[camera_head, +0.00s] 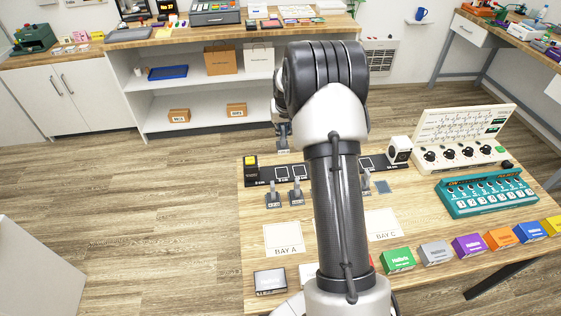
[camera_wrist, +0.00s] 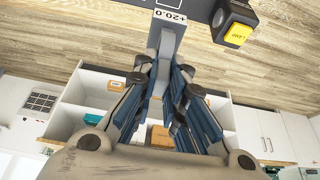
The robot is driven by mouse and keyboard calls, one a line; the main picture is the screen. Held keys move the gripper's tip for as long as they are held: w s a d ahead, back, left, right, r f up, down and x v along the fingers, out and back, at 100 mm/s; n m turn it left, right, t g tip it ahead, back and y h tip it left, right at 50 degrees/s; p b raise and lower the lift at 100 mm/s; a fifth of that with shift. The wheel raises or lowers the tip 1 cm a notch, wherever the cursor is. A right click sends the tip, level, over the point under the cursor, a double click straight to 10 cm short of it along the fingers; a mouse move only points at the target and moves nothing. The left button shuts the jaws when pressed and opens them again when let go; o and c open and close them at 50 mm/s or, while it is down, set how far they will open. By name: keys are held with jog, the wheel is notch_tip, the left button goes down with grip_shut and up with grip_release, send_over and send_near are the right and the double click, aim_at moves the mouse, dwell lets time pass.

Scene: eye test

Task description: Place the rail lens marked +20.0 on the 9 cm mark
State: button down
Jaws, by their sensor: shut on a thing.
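The rail lens marked +20.0 (camera_wrist: 168,30) is at the top middle of the wrist view, its printed label readable. My gripper (camera_wrist: 160,72) is shut on the lens's grey stem. In the head view a grey part by my gripper (camera_head: 283,134) shows left of my arm, over the far edge of the table. The dark rail (camera_head: 281,176) lies along the table's far side, with white-outlined squares and small cm labels. The 9 cm label looks to be near the second square, but is too small to read surely. My arm hides the rail's middle.
A yellow-topped lamp (camera_head: 251,167) stands at the rail's left end. Two grey lens pieces (camera_head: 273,197) (camera_head: 297,194) stand in front of the rail, and another (camera_head: 366,184) stands right of my arm. A teal switch box (camera_head: 486,194) and a dial panel (camera_head: 459,154) stand right.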

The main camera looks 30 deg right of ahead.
notch_tip(320, 180, down, 12)
jog(key=b, duration=0.3)
jog(key=shift+a, duration=0.1)
jog(key=shift+f, duration=0.15)
jog(key=shift+f, duration=0.15)
jog(key=c, duration=1.7)
grip_release()
jog(key=shift+o, duration=0.2)
